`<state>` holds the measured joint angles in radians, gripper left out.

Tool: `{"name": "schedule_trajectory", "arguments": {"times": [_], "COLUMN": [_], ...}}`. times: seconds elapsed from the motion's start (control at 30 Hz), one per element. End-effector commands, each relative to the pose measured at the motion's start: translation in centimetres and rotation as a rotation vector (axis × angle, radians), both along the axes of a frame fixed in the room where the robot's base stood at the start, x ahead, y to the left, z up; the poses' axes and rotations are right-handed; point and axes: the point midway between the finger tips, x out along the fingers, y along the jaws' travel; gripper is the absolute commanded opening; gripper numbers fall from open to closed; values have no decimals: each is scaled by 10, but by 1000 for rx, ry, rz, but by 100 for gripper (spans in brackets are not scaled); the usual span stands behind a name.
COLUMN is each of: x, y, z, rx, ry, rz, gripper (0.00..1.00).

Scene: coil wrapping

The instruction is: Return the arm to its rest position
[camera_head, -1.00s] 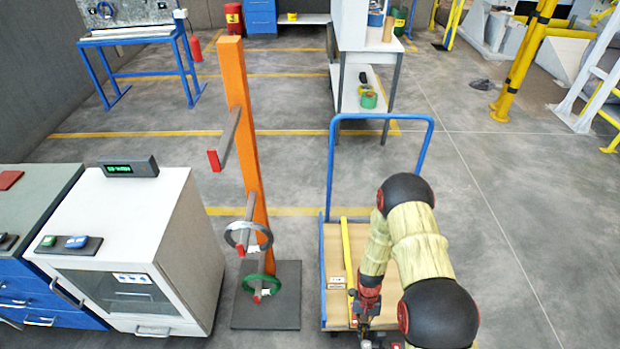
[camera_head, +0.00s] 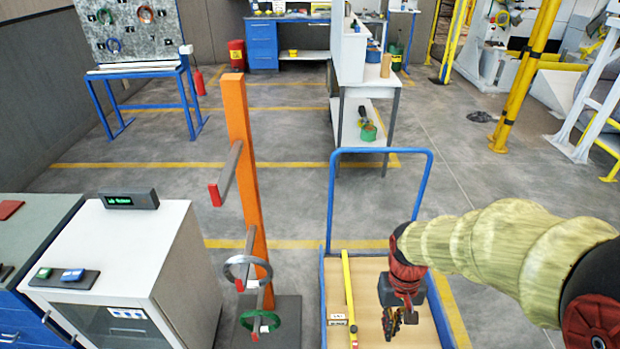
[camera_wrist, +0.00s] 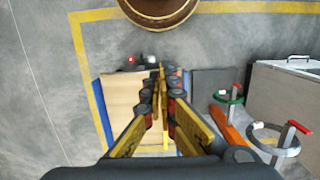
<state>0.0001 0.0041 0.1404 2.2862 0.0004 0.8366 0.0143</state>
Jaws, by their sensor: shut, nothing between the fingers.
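My gripper (camera_head: 392,328) hangs over the right part of the cart's wooden deck in the head view, pointing down. In the wrist view my gripper (camera_wrist: 160,72) has its yellow and dark fingers together, with nothing between them. My arm reaches in from the right edge of the head view, its pale, ribbed part about level.
The blue-handled cart (camera_head: 332,215) has a yellow bar (camera_head: 349,290) on its deck. Left of it stands an orange post (camera_head: 240,150) with a grey ring (camera_head: 232,281) and a green ring (camera_head: 246,316) on pegs. A white cabinet (camera_head: 185,265) is further left.

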Motion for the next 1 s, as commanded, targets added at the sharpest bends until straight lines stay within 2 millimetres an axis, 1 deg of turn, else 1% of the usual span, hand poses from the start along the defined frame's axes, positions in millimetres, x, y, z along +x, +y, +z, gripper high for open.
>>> {"name": "schedule_trajectory", "arguments": {"times": [0.03, 0.2, 0.3, 0.5, 0.7, 0.83, 1.0], "x": [-6, -29, -42, -61, -72, -75, -76], "y": [0, 0, 0, 0, 0, 0, 0], "z": [18, 64, 89, 136, 179, 195, 199], "rx": [0, 1, 0, -2, -2, -3, -3], "ry": [-37, -139, -210, -383, -544, -600, -616], "rz": [4, 15, 15, 15, 15, 14, 14], "gripper": [0, 0, 0, 0, 0, 0, 0]}}
